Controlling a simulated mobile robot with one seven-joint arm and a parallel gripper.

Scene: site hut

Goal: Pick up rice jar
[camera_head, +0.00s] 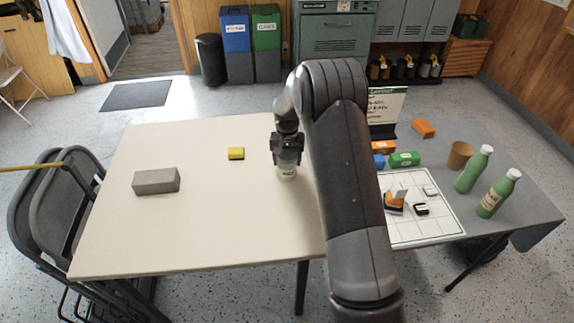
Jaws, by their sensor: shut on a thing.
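My gripper (287,155) points down over the cream table (215,240), near its right side. It is shut on a small pale jar with a label (287,173), taken to be the rice jar. The gripper covers the jar's top, and only the lower part shows. I cannot tell whether the jar's base touches the table.
My arm hides part of the grey table at right, which holds green bottles (474,170), a brown cup (460,155) and a white board (440,222). Folded chairs (50,210) stand at left.

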